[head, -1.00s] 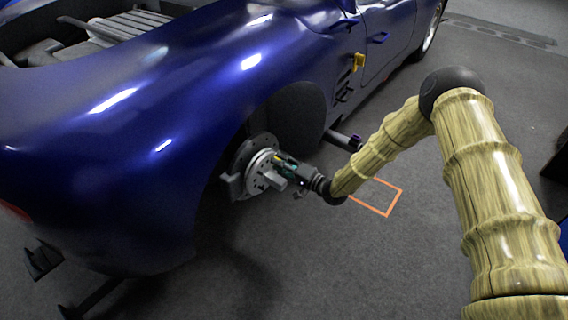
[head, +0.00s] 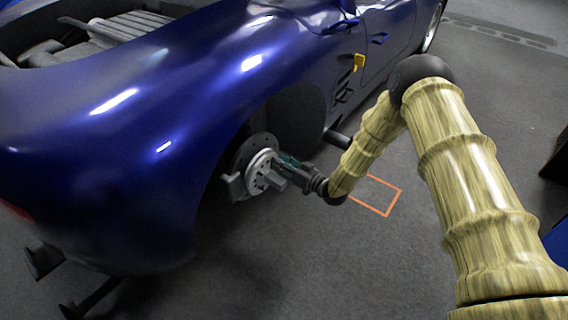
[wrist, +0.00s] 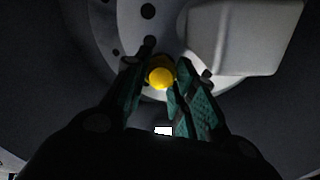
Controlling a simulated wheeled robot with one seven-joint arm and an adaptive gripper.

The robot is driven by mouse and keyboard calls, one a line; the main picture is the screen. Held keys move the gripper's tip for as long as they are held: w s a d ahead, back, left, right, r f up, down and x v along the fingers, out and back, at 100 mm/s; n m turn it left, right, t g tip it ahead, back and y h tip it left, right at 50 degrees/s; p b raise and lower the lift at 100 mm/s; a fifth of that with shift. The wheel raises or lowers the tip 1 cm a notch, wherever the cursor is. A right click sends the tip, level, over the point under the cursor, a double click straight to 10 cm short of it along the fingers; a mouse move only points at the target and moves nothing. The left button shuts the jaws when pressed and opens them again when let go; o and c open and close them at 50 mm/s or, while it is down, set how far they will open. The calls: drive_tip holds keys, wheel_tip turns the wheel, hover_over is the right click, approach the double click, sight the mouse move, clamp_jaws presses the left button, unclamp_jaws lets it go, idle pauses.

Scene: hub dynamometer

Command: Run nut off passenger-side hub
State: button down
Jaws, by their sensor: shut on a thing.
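The hub (head: 258,172) is a pale disc with bolt holes in the wheel well of the blue car; it also fills the upper part of the wrist view (wrist: 129,22). A yellow nut (wrist: 160,76) shows in the wrist view near the hub's lower face. My gripper (wrist: 160,80) has its green fingers on both sides of the nut and is shut on it. In the head view my gripper (head: 283,165) is at the right side of the hub, and it hides the nut there. Whether the nut still touches the hub is unclear.
The car body (head: 130,130) curves over the hub. An orange outlined square (head: 386,208) lies on the clear floor at right.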

drive_tip(key=n, duration=0.2)
drive_tip(key=a+n, duration=0.1)
drive_tip(key=n, duration=0.2)
drive_tip(key=s+n, duration=0.1)
drive_tip(key=n, duration=0.1)
drive_tip(key=shift+a+f, duration=0.15)
drive_tip(key=shift+f, duration=0.05)
drive_tip(key=c, duration=1.3)
unclamp_jaws()
drive_tip(key=p+v, duration=0.1)
drive_tip(key=v, duration=0.2)
drive_tip(key=shift+d+f, duration=0.1)
drive_tip(key=shift+d, duration=0.35)
